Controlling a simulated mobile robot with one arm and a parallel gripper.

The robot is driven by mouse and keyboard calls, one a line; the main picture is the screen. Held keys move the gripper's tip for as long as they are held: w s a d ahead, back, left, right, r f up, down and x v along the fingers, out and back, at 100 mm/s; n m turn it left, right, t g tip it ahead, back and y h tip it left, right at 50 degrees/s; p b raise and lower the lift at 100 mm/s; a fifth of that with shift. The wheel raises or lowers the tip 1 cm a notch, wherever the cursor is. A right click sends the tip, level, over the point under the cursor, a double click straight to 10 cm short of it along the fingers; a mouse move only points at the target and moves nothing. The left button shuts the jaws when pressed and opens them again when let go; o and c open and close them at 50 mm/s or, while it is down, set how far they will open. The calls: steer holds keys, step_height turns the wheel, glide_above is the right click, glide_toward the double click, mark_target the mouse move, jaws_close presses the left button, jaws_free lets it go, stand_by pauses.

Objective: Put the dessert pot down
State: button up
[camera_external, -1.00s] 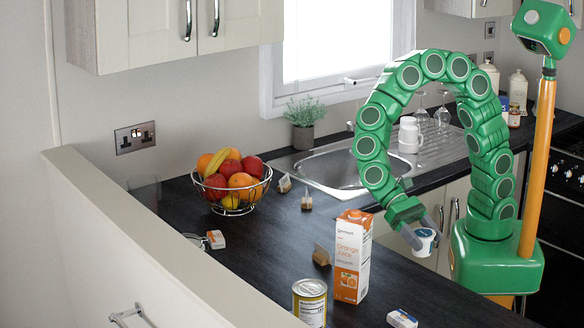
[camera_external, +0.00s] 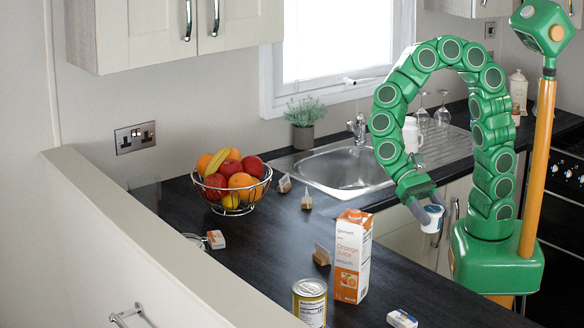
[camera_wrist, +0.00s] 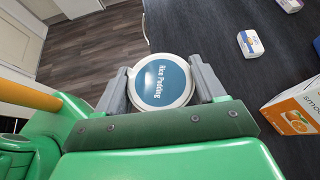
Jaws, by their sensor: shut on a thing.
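The dessert pot (camera_external: 433,218) is a small white tub with a blue lid. My gripper (camera_external: 428,212) is shut on it, in the right part of the external view, and holds it in front of the cabinet doors by the counter's edge. In the wrist view the pot's lid (camera_wrist: 161,82) reads "Rice Pudding" and sits between both fingers of my gripper (camera_wrist: 163,88).
An orange juice carton (camera_external: 352,258) stands on the counter, left of the pot in the external view. A yellow-labelled can (camera_external: 310,304) and a small white box (camera_external: 402,318) are near it. A fruit bowl (camera_external: 232,190) and the sink (camera_external: 335,168) are farther off.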

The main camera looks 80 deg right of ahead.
steer(key=w+a+m+t+y, duration=0.2)
steer(key=w+m+t, duration=0.2)
steer(key=w, duration=1.3)
steer(key=shift+m, duration=0.3)
steer(key=w+d+m+t, duration=0.1)
steer(key=w+t, duration=0.1)
steer(key=w, duration=0.4)
steer(key=w+d+m+t, duration=0.1)
steer(key=w+m+t, duration=0.1)
steer(key=w, duration=0.4)
steer(key=w+d+m+t, duration=0.1)
steer(key=w+m+t, duration=0.1)
steer(key=w, duration=0.4)
steer(key=shift+w+d+r+y, duration=0.15)
steer(key=shift+w+d+y, duration=0.1)
steer(key=shift+d+y, duration=0.05)
steer(key=shift+c, duration=0.2)
steer(key=shift+m, duration=0.3)
steer(key=shift+w+a+f, duration=1.05)
steer(key=shift+w+f, duration=0.65)
steer(key=shift+w, duration=0.35)
steer(key=shift+w+a+f, duration=1)
steer(key=shift+w+f, duration=0.75)
steer(key=shift+w, duration=0.35)
steer(key=shift+w+a+f, duration=1.05)
steer(key=shift+w+f, duration=0.65)
steer(key=shift+w, duration=0.35)
steer(key=shift+f, duration=1.3)
steer(key=o, duration=0.8)
steer(key=shift+f, duration=0.1)
